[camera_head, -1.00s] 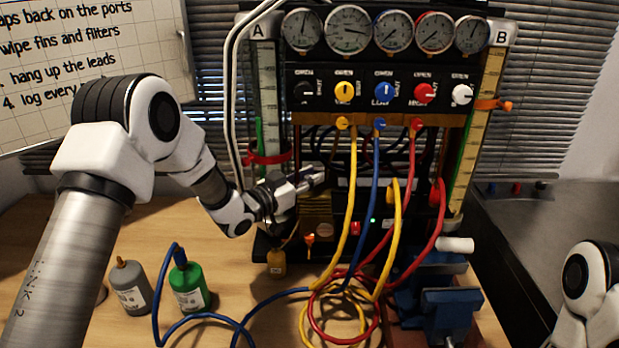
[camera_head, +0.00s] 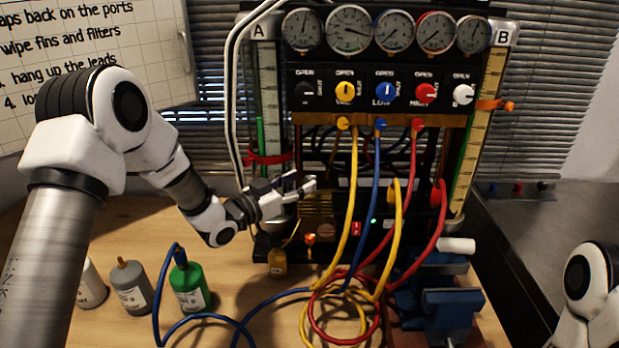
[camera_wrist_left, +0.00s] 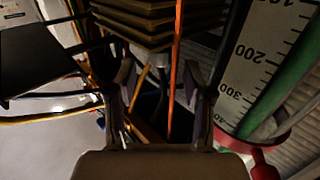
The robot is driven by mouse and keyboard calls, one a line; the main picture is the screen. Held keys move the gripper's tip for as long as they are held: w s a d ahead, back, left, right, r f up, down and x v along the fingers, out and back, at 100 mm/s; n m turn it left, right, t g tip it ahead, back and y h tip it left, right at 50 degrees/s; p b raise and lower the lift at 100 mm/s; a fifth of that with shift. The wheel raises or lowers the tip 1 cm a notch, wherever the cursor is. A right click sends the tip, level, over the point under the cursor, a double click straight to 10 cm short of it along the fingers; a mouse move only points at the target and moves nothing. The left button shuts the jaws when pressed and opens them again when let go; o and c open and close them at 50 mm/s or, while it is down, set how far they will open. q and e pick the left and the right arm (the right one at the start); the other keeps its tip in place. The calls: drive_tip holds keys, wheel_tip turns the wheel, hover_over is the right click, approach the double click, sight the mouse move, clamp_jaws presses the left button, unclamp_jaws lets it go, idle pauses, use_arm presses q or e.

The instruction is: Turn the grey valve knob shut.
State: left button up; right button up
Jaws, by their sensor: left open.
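The grey valve knob (camera_head: 305,91) looks dark against the black panel, at the left end of the knob row under the gauges in the head view. My right gripper is out of view; only part of that arm shows.
Yellow (camera_head: 345,92), blue (camera_head: 385,93), red (camera_head: 425,93) and white (camera_head: 462,95) knobs continue the row. Yellow, blue and red hoses hang below. A glass scale tube (camera_head: 266,90) with a red clamp stands left. Bottles (camera_head: 188,285) stand on the bench.

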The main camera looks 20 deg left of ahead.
use_arm(q)
drive_tip(key=v, duration=0.8)
